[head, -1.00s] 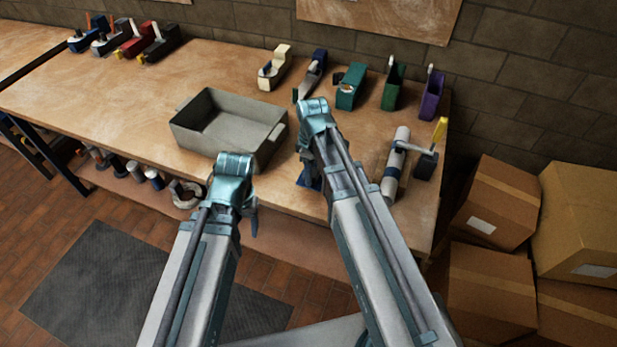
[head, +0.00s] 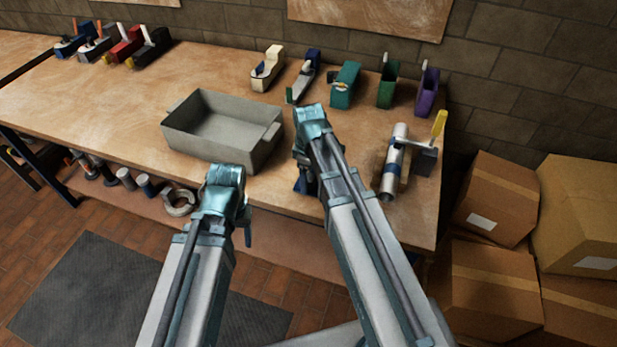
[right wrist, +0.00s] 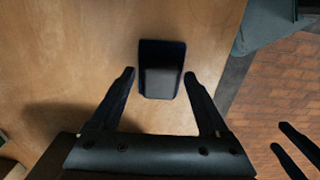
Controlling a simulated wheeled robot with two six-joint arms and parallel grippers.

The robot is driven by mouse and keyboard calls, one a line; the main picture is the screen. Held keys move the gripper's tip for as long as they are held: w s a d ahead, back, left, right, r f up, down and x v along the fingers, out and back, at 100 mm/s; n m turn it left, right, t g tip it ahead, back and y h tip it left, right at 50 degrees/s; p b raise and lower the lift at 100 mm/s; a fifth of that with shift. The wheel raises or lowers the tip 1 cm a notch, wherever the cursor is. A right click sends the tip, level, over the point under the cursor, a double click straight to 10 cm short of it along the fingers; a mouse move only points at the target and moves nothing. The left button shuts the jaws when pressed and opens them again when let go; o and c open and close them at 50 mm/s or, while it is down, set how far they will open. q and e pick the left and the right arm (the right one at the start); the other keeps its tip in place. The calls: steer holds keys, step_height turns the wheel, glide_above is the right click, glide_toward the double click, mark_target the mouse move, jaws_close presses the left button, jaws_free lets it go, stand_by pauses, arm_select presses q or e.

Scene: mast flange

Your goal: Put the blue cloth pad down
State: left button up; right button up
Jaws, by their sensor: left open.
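That gripper is open. In the head view, a bit of blue shows below my right gripper (head: 303,172), near the bench's front edge; the arm hides most of it. My left gripper (head: 246,230) is open in front of the bench edge, and its fingers are mostly hidden.
A grey tray (head: 172,132) stands on the bench (head: 120,115) left of my right gripper. A pale pipe in a clamp (head: 394,160) is to the right. Several coloured tools line the back. Cardboard boxes (head: 490,205) are stacked at the right.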

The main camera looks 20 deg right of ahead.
mark_target(309, 177)
arm_select(q)
steer(key=shift+r, duration=0.1)
arm_select(e)
steer(key=shift+r, duration=0.1)
step_height(309, 177, up, 12)
steer(key=p, duration=1.2)
arm_select(q)
step_height(309, 177, up, 12)
arm_select(e)
steer(key=s+a+m+h, duration=0.1)
steer(key=s+a+m, duration=0.6)
steer(key=s+a, duration=0.3)
steer(key=s, duration=0.4)
steer(key=shift+s+a+r, duration=0.15)
steer(key=shift+a, duration=0.1)
arm_select(q)
steer(key=shift+d, duration=0.1)
arm_select(e)
steer(key=shift+d, duration=0.1)
